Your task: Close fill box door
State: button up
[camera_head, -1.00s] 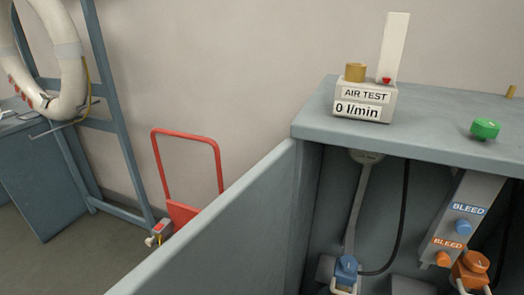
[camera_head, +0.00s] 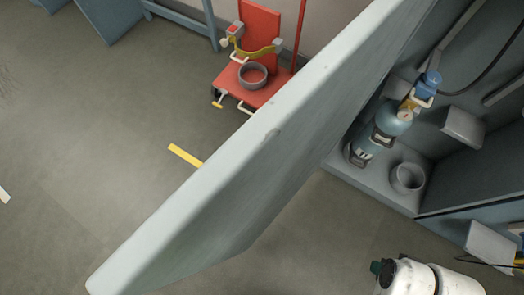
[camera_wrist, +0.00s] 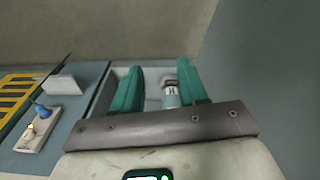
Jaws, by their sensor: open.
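The fill box door (camera_head: 235,190) is a large grey-blue panel standing open. It runs diagonally across the head view, swung out from the fill box (camera_head: 465,205) at the right. The box interior is exposed, with a blue cylinder (camera_head: 378,135) inside. My gripper (camera_wrist: 160,78) is open in the wrist view, its two teal fingers apart with nothing held. A pale cylinder-like thing shows beyond them. A plain grey-blue surface (camera_wrist: 255,75) fills the right of the wrist view; it may be the door. I cannot tell whether the gripper touches anything.
A red trolley (camera_head: 255,87) with a grey ring holder stands behind the door. An empty grey ring holder (camera_head: 407,177) sits inside the box. A yellow floor mark (camera_head: 186,155) lies left of the door. Floor at the left is clear. The wrist view shows a yellow-black striped panel (camera_wrist: 15,92).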

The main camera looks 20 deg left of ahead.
aim_at(216, 215)
jog(key=k+j+z, duration=0.1)
jog(key=k+j, duration=0.15)
jog(key=j, duration=0.2)
jog(key=k+j+z, duration=0.1)
jog(key=k+j, duration=0.15)
jog(key=j, duration=0.2)
jog(key=k+j+z, duration=0.1)
jog(key=k+j, duration=0.15)
jog(key=j, duration=0.2)
jog(key=k+j+z, duration=0.1)
jog(key=k+j, duration=0.2)
jog(key=i+j+u, duration=0.1)
jog(key=j, duration=0.3)
jog(key=i+j+u, duration=0.15)
jog(key=j, duration=0.25)
jog(key=j+u, duration=0.1)
jog(key=j, duration=0.25)
jog(key=i+j+u, duration=0.1)
jog(key=j, duration=0.25)
jog(key=i+j, duration=0.05)
jog(key=i, duration=0.05)
